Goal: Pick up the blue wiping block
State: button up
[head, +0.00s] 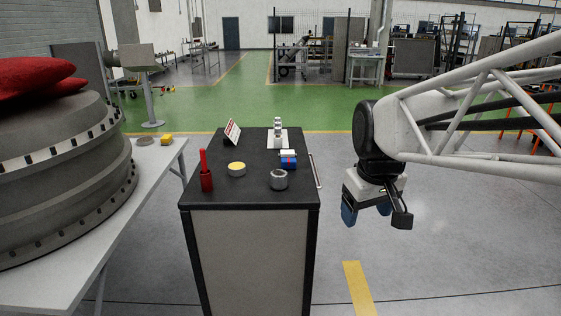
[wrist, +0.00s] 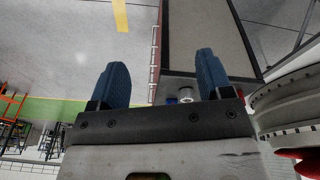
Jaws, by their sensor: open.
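The blue wiping block (head: 288,162), with a white and red part on it, lies on the dark top of the cart (head: 262,188), toward its right edge. My gripper (head: 367,213) hangs in the air to the right of the cart, apart from the block. Its two blue fingers are spread with nothing between them; they also show in the wrist view (wrist: 161,65). In the wrist view, a small blue patch (wrist: 171,101), probably the block, shows just beyond the gripper's body, mostly hidden.
A metal ring (head: 279,180) stands in front of the block, and a white stand with grey pieces (head: 278,136) behind it. A yellow-topped round tin (head: 237,169), a red bottle (head: 206,173) and a sign (head: 232,131) stand left. A rail (head: 315,171) runs along the cart's right side.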

jog(key=w+a+r+n, duration=0.1)
jog(key=w+n, duration=0.1)
jog(key=w, duration=0.6)
jog(key=w+a+r+n, duration=0.1)
jog(key=w+r+n, duration=0.1)
jog(key=w, duration=0.5)
jog(key=n+g, duration=0.2)
jog(key=n, duration=0.8)
send_over(289, 159)
jog(key=s, duration=0.1)
jog(key=f, duration=1.1)
jog(key=shift+s+f, duration=0.2)
jog(key=shift+f, duration=0.1)
jog(key=shift+w+a+f+n, duration=0.15)
jog(key=shift+w+f+n, duration=0.2)
jog(key=shift+w, duration=0.25)
jog(key=shift+f, duration=0.1)
jog(key=shift+f, duration=1.25)
jog(key=shift+f, duration=2.6)
